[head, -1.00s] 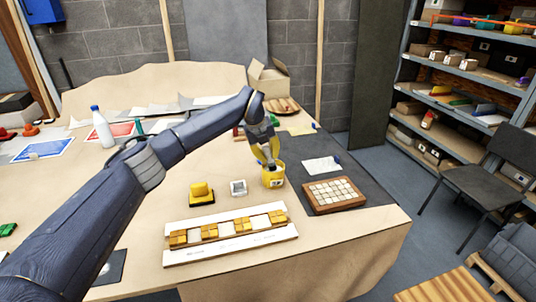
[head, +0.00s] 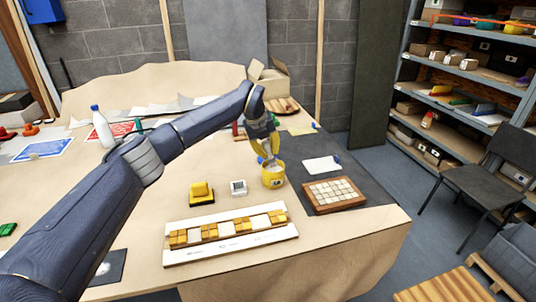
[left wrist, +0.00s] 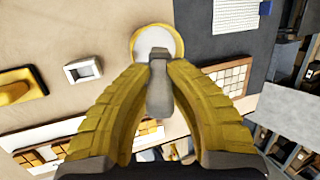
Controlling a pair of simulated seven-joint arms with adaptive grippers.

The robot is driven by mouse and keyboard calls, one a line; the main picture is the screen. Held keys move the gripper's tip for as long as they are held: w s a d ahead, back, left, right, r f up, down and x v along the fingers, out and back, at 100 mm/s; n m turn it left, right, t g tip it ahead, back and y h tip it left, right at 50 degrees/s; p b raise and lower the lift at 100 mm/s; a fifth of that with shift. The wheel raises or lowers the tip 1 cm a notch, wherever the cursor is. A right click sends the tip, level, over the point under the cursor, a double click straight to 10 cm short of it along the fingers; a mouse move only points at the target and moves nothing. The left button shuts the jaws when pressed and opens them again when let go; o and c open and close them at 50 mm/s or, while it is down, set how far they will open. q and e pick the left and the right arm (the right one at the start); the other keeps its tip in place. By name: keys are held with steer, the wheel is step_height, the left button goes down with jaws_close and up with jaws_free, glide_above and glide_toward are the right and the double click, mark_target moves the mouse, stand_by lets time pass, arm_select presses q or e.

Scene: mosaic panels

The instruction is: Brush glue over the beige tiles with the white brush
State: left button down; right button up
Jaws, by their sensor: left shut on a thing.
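My left gripper (head: 268,157) is shut on the brush (left wrist: 160,95), which looks greyish-white in the left wrist view. It is above the yellow pot (head: 273,180), with the brush's lower end at or inside the pot's mouth. White glue (left wrist: 157,40) fills the pot in the left wrist view; how deep the brush reaches is hidden. Beige tiles (head: 333,190) lie in a grid in a brown wooden tray (head: 349,205) to the right. A white panel (head: 185,256) in front carries a row of yellow-orange and pale tiles (head: 228,229). My right gripper is not in view.
A yellow block on a dark base (head: 201,194) and a small white square item (head: 238,187) stand left of the pot. A paper sheet (head: 322,165) lies on the dark mat behind the tray. A white bottle (head: 102,127) stands at the back left.

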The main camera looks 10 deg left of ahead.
arm_select(q)
steer(key=shift+r, duration=2.6)
steer(key=shift+s, duration=0.1)
